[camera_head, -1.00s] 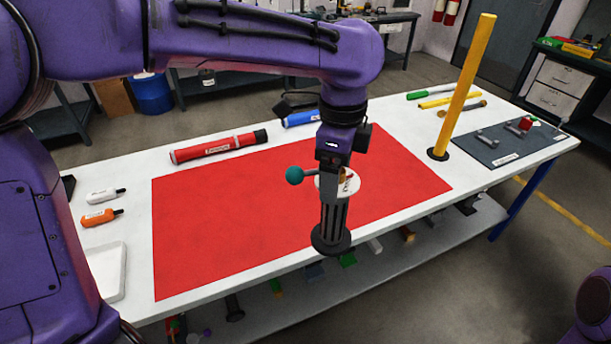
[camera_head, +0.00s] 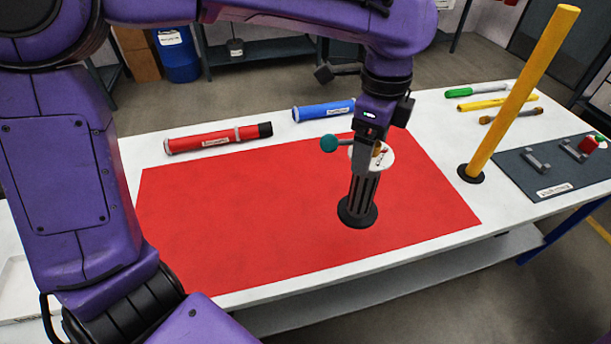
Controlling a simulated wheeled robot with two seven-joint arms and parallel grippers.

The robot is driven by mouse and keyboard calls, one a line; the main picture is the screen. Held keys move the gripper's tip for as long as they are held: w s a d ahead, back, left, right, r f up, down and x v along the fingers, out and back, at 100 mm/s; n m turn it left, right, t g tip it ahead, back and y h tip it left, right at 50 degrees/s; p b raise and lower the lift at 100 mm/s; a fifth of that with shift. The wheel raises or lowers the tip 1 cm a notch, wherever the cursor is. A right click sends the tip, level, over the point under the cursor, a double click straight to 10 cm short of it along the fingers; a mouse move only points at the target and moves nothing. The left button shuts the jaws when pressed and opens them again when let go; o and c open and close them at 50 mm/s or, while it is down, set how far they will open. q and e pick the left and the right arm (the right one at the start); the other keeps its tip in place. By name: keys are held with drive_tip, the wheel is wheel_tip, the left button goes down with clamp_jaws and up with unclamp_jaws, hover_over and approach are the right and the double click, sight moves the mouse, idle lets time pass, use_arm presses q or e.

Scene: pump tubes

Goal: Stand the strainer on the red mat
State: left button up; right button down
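The red mat (camera_head: 250,235) lies flat on the white table. The strainer (camera_head: 362,195), a dark slotted cylinder with a round black flange at its bottom, is roughly upright over the right part of the mat. My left gripper (camera_head: 366,150) comes down from above and appears shut on the strainer's upper end. A white labelled disc (camera_head: 384,160) and a teal ball (camera_head: 329,143) show beside the fingers; how they join is partly hidden. I cannot tell whether the flange touches the mat. My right gripper is not in view.
A yellow post (camera_head: 520,95) on a black base stands right of the mat. A red tube (camera_head: 205,140) and a blue tube (camera_head: 322,111) lie behind it. A dark board (camera_head: 520,172) is at the right. The mat's left and middle are clear.

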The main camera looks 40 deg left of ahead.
use_arm(q)
drive_tip(key=a+f, duration=1.2)
drive_tip(key=a, duration=0.1)
drive_tip(key=shift+s+a+f+p, duration=0.2)
drive_tip(key=shift+s+f+p, duration=0.1)
drive_tip(key=shift+p, duration=0.1)
drive_tip(key=shift+f, duration=0.15)
drive_tip(key=o, duration=1.7)
drive_tip(key=shift+o, duration=0.2)
wheel_tip(320, 180, up, 12)
drive_tip(key=shift+r+p, duration=0.2)
drive_tip(key=shift+p, duration=0.2)
